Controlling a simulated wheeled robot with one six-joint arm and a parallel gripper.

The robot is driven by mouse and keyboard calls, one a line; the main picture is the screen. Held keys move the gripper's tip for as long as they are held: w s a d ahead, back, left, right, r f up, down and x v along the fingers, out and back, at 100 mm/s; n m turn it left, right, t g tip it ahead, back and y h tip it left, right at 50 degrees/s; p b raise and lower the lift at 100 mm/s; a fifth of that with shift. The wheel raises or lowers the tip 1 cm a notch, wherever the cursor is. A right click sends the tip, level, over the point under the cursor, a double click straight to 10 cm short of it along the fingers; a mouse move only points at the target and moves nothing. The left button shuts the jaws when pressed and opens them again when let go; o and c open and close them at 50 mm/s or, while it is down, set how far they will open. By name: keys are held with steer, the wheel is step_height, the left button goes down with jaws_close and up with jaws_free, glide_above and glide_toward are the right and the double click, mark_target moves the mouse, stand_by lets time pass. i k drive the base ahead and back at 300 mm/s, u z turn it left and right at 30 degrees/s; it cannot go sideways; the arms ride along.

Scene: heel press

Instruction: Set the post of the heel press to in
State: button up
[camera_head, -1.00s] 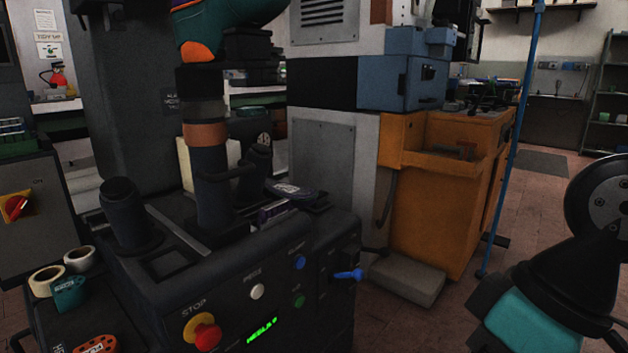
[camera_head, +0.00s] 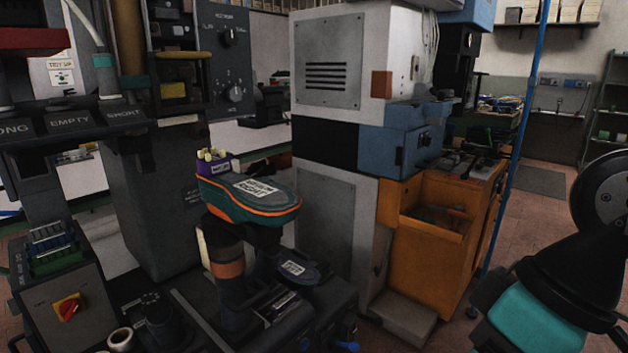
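The heel press is a dark machine in the lower left. Its post is a thick dark upright column with a brown band (camera_head: 227,262). A teal shoe or last with an orange edge and a white label (camera_head: 248,200) sits on top of the post. A dark pad with a white label (camera_head: 292,269) lies to the post's right. The press's front panel is mostly cut off by the bottom edge. I cannot tell whether the post is in or out. My arm shows at the right edge, but the gripper's fingers are not in view.
A panel with black knobs (camera_head: 235,92) is behind the post. A grey box with a red-and-yellow switch (camera_head: 68,308) is lower left. An orange cabinet (camera_head: 428,262) and blue pole (camera_head: 513,135) stand right.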

mark_target(236, 323)
steer(key=u, duration=0.1)
steer(key=k, duration=0.4)
steer(key=z, duration=0.8)
steer(key=i, duration=0.6)
steer(key=u, duration=1.75)
